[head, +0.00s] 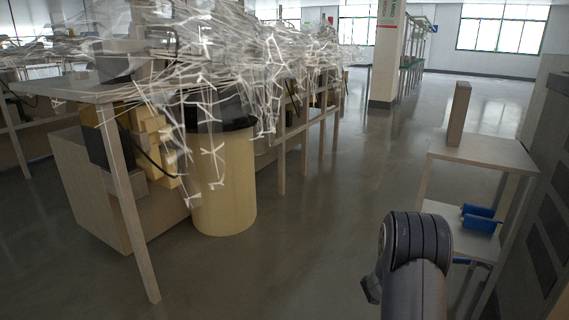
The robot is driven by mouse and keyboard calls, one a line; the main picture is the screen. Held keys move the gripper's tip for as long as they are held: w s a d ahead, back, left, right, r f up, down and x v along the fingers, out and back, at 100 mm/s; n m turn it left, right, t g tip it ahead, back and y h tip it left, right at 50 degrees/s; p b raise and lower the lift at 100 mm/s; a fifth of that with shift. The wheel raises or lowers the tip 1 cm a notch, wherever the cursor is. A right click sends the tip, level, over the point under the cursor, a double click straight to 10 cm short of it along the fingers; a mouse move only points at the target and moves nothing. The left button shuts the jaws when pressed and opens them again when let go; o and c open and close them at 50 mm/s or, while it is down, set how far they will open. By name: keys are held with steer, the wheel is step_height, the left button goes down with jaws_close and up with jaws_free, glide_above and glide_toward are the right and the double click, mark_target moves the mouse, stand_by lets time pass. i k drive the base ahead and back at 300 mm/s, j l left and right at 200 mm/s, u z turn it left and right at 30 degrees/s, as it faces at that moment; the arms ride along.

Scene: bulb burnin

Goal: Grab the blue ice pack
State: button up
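Blue items (478,222) sit on the middle shelf of a light wooden stand at the right. They look like a small open bin or tray, too small to tell for sure. I cannot pick out a clear blue ice pack. My grey arm rises at the bottom right, in front of the stand. My gripper is not in view, so I cannot see its fingers or anything in them.
The wooden stand (480,150) bears a tall tan block (459,114). A dark cabinet (545,220) stands at the far right. On the left are a wooden table, a tan barrel (224,185), stacked boxes and a white wire tangle (215,60). The middle floor (320,220) is clear.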

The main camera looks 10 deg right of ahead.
mark_target(467, 208)
steer(key=i+z, duration=0.1)
steer(key=i, duration=0.4)
steer(key=i+z, duration=0.1)
steer(key=i, duration=0.4)
steer(key=i+j+z, duration=0.15)
steer(key=i, duration=0.4)
steer(key=i+j+z, duration=0.1)
steer(key=i, duration=0.4)
steer(key=i+z, duration=0.8)
steer(key=i+j+z, duration=0.25)
steer(key=z, duration=0.15)
steer(key=i+j+z, duration=0.4)
steer(key=k+l, duration=0.1)
